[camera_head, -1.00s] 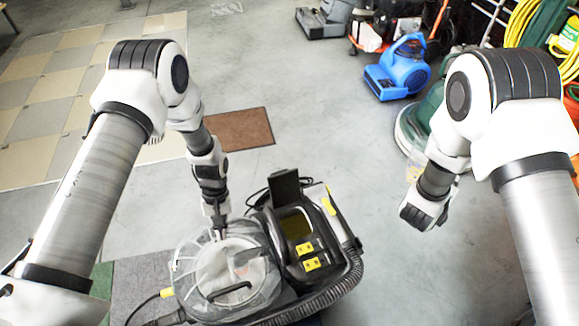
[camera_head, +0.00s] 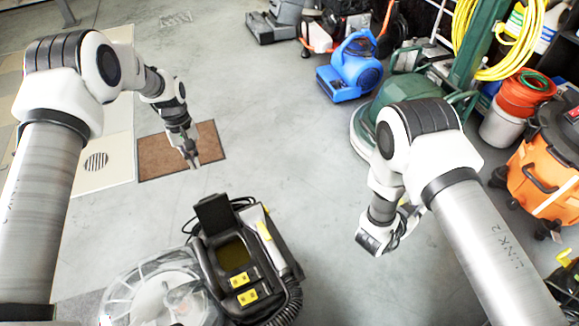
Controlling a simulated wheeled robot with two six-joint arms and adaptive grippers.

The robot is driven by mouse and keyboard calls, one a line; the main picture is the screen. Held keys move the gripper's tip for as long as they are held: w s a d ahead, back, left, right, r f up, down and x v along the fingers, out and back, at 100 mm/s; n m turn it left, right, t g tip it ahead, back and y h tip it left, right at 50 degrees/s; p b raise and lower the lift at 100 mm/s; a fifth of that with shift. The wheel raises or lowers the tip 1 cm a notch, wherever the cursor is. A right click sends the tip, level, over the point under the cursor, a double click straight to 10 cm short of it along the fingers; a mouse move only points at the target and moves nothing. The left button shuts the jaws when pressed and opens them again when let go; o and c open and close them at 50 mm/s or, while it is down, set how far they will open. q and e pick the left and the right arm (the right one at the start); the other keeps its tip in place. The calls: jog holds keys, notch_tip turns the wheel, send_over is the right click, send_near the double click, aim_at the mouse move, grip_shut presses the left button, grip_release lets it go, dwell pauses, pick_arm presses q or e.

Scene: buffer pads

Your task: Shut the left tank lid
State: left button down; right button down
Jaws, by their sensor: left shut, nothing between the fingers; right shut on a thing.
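A black and grey cleaning machine (camera_head: 262,262) stands on the floor at the bottom centre. A black flap (camera_head: 214,212) stands raised at its back, behind an opening with a yellowish inside (camera_head: 233,254). A clear round tank (camera_head: 150,290) is on its left, cut off by the bottom edge; I cannot tell which part is the left tank lid. My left gripper (camera_head: 192,160) is shut and empty, above the floor behind the machine, clear of the flap. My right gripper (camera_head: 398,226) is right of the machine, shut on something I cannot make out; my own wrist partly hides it.
A brown mat (camera_head: 206,143) lies behind the machine. A blue blower (camera_head: 350,70), a green floor machine (camera_head: 405,95) and an orange vacuum (camera_head: 540,180) stand at the back and right. A ribbed hose (camera_head: 288,305) runs along the machine's right side. Grey floor between is free.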

aim_at(214, 211)
pick_arm(q)
jog(key=s+d+f+b, duration=0.2)
jog(key=s+f, duration=0.2)
jog(key=f, duration=0.3)
jog(key=shift+s+d+f, duration=0.3)
jog(key=shift+d+f, duration=0.05)
jog(key=shift+f, duration=0.05)
jog(key=shift+r, duration=0.1)
